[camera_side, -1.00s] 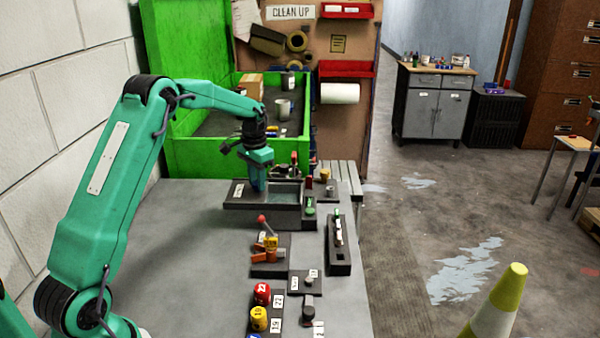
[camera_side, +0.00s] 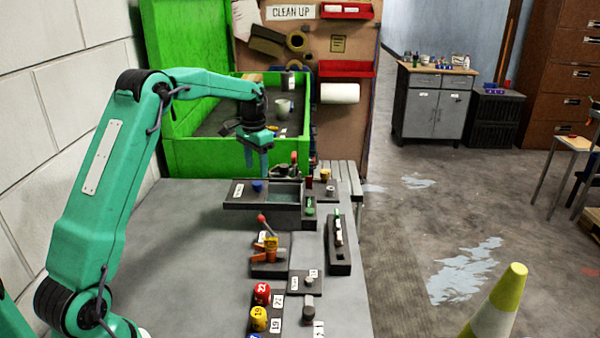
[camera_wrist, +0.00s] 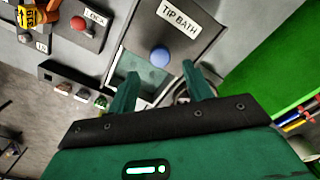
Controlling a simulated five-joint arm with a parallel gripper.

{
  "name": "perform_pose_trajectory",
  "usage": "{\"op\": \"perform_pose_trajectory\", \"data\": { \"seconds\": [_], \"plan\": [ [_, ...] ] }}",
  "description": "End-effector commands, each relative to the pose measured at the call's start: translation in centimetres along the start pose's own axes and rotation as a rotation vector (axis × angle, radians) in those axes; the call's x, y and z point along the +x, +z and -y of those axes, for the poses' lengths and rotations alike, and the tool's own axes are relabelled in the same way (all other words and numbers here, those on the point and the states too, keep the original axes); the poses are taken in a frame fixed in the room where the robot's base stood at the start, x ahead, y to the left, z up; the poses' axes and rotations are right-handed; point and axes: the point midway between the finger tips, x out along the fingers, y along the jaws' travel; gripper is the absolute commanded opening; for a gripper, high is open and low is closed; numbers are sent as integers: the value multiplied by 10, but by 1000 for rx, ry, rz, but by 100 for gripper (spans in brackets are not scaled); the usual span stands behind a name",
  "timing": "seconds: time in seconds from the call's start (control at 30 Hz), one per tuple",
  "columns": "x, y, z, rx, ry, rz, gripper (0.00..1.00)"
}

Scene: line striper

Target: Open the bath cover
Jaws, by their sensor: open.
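The tip bath's dark cover (camera_side: 238,195) lies to the left in the side view, with a white label and a blue knob (camera_side: 257,186). Right of the knob, part of the bath's grey-green inside (camera_side: 287,193) is uncovered. The wrist view shows the cover (camera_wrist: 200,38) labelled "TIP BATH", the blue knob (camera_wrist: 160,56) and the bath opening (camera_wrist: 150,77) beside it. My gripper (camera_side: 257,168) is above the knob, apart from it. Its fingers (camera_wrist: 158,70) are spread and empty in the wrist view.
A green bin (camera_side: 205,157) stands behind the bath. A red-knobbed lever (camera_side: 262,219), a dark rack (camera_side: 339,245) and red and yellow numbered caps (camera_side: 262,294) stand nearer the front. The grey bench (camera_side: 190,250) is clear at left.

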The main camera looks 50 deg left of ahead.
Motion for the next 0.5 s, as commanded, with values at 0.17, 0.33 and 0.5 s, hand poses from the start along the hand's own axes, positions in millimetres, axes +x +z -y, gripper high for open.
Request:
{"op": "perform_pose_trajectory", "data": {
  "seconds": [0.17,0.33,0.5],
  "plan": [
    [-20,0,0,0,-1,-2,50],
    [-28,0,0,0,0,0,50],
    [-30,0,0,0,0,0,50]
  ]
}}
